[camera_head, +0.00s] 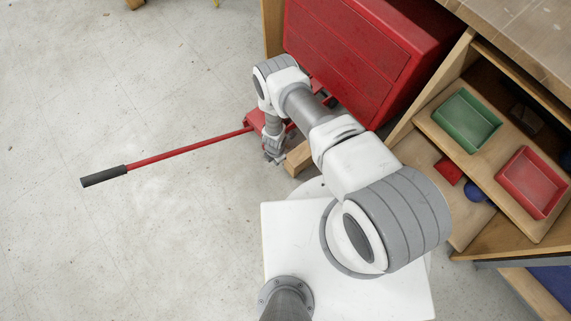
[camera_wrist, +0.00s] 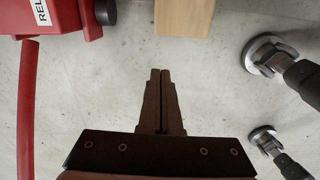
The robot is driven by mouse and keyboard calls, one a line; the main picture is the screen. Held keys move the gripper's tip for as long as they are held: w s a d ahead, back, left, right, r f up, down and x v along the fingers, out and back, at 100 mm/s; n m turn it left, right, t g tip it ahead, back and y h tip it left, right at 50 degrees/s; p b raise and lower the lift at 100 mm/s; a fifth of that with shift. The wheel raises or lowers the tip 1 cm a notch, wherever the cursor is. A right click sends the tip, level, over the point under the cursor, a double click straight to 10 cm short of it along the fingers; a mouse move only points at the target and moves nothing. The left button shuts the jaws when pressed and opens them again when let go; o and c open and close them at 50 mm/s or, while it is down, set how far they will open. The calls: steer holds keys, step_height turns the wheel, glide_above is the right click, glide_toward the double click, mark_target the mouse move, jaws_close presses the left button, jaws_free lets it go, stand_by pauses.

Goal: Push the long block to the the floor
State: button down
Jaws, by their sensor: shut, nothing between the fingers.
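The long block (camera_head: 298,158) is pale wood. In the head view one end of it shows just right of my gripper, and my arm hides the rest. In the wrist view the block (camera_wrist: 183,16) enters from the top edge, with its near end ahead and slightly right of the fingertips. My gripper (camera_wrist: 160,72) is shut and empty, and a gap shows between its tips and the block in that picture. In the head view my gripper (camera_head: 272,156) points down beside the block's end. I cannot tell whether the block rests on the floor or on something hidden.
A red floor jack (camera_head: 254,122) with a long handle (camera_head: 170,154) lies left of my gripper. A red cabinet (camera_head: 345,55) stands behind. Shelves with a green tray (camera_head: 466,121) and red tray (camera_head: 532,183) are right. Round metal feet (camera_wrist: 264,54) stand right.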

steer(key=f+b, duration=0.2)
steer(key=f, duration=0.2)
steer(key=s+f+b, duration=0.1)
steer(key=f, duration=0.2)
steer(key=s+f+b, duration=0.1)
steer(key=f+b, duration=0.1)
steer(key=f, duration=0.2)
steer(key=shift+s+d+f+b, duration=0.15)
steer(key=shift+s+f+b, duration=0.05)
steer(key=shift+f+b, duration=0.1)
steer(key=shift+w+d+f, duration=0.2)
steer(key=shift+w+d, duration=0.6)
steer(key=shift+d, duration=0.3)
steer(key=shift+w+d, duration=0.4)
steer(key=shift+d, duration=0.15)
